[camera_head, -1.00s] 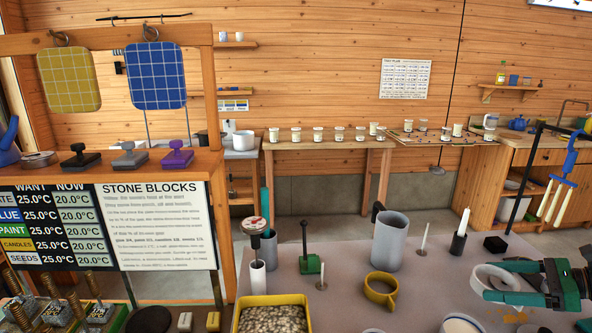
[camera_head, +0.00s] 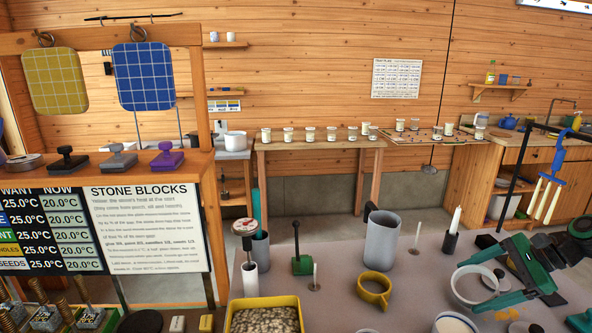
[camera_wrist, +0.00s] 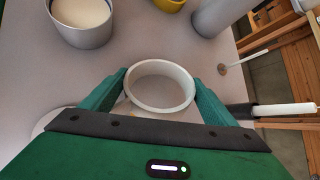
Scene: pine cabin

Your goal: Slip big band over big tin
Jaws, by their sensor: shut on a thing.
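My gripper (camera_head: 492,283) is shut on a white ring, the big band (camera_head: 474,286), at the right of the table in the head view. In the wrist view the band (camera_wrist: 160,86) sits between the green fingers, with its opening empty. A grey tin with a cream fill (camera_wrist: 82,36) stands apart from the band, up and left in the wrist view. It shows partly at the bottom edge of the head view (camera_head: 455,324). I take this as the big tin. The band is not around it.
A tall grey cylinder (camera_head: 384,240) and a yellow ring with a handle (camera_head: 375,290) stand left of my gripper. A white candle in a black holder (camera_head: 452,232) stands behind it. A yellow tray of pebbles (camera_head: 265,318) is at the front left.

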